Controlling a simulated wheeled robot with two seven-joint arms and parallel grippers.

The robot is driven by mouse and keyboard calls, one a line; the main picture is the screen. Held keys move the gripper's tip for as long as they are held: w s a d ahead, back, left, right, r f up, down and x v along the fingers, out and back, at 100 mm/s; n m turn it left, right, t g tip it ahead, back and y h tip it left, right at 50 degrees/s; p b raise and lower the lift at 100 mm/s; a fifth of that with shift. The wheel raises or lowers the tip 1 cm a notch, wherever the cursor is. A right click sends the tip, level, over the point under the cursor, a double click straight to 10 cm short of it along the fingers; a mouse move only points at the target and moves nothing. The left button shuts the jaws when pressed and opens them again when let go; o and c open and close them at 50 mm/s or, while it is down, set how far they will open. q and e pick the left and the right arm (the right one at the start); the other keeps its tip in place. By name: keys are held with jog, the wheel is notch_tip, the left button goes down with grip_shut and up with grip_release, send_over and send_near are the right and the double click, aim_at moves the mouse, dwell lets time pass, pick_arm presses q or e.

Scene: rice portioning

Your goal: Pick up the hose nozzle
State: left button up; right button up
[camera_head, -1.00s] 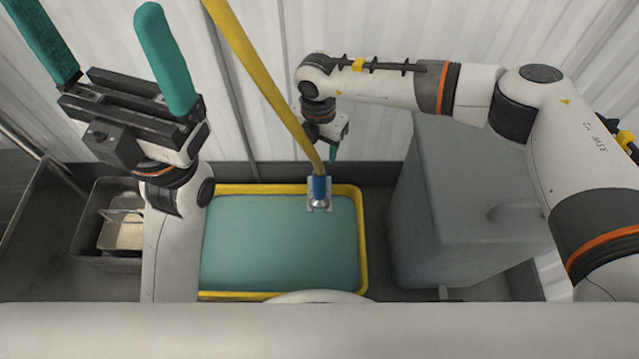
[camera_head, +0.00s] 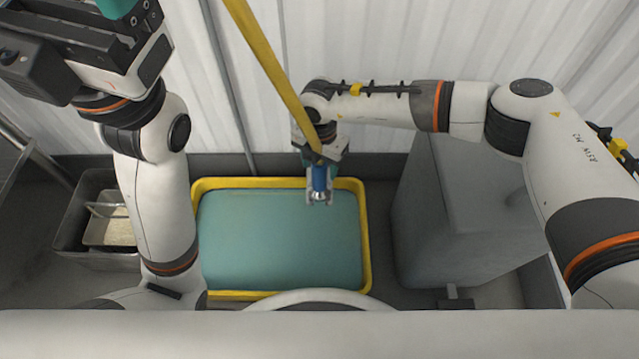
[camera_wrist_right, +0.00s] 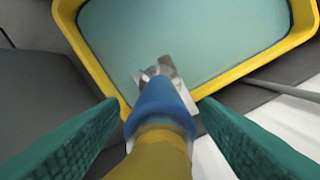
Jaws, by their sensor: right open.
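The hose nozzle (camera_head: 319,183), a blue collar with a silver tip, hangs from the yellow hose (camera_head: 262,62) above the teal-filled basin. My right gripper (camera_head: 320,174) is at the nozzle, beside its blue part. In the right wrist view, the green fingers of the right gripper (camera_wrist_right: 158,104) stand apart on either side of the nozzle (camera_wrist_right: 160,103), with a gap visible on both sides. The hose hides part of the right gripper in the head view. My left gripper is raised at the upper left; its fingertips are cut off by the frame.
The yellow-rimmed basin (camera_head: 366,235) lies below the nozzle; its rim also shows in the right wrist view (camera_wrist_right: 95,60). A grey box (camera_head: 450,215) stands to the right. A metal container (camera_head: 70,235) with a tray of rice-like grains is at the left. A corrugated wall is behind.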

grip_shut()
jog(key=shift+r, duration=0.15)
